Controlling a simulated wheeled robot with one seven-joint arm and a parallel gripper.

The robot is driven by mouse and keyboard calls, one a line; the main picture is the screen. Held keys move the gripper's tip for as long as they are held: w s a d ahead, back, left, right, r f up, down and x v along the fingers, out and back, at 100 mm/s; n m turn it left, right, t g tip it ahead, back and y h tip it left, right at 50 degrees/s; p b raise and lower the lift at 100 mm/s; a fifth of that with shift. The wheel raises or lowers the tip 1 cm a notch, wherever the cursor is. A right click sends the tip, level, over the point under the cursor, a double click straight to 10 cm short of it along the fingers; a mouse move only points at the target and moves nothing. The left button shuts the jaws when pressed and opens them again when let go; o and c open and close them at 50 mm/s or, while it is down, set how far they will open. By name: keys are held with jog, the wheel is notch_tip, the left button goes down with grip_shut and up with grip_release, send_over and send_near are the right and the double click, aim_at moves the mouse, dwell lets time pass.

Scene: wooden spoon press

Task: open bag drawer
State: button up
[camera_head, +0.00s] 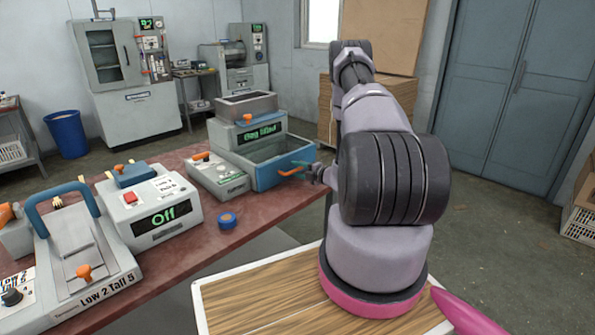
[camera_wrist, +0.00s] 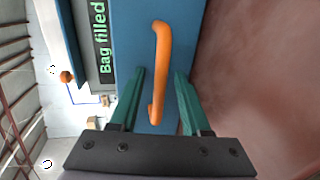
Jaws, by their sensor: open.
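The bag drawer (camera_head: 283,172) is a blue-fronted bin on the bag machine (camera_head: 245,112) at the back end of the red table. It stands pulled out, and its grey inside shows from above. Its orange handle (camera_head: 290,172) is on the blue front; in the wrist view the handle (camera_wrist: 159,50) runs up the blue face. My gripper (camera_head: 306,170) is at the drawer front. In the wrist view its green fingers (camera_wrist: 160,72) are open, one on each side of the handle's lower part, with gaps between them and the handle. The machine's display reads "Bag filled".
A small grey machine with an orange lever (camera_head: 213,176) stands left of the drawer. A blue tape roll (camera_head: 228,220), a box reading "Off" (camera_head: 150,212) and a press (camera_head: 80,250) are on the red table (camera_head: 262,212). A wooden-topped surface (camera_head: 262,305) is in front.

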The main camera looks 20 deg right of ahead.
grip_shut()
dwell(1.5)
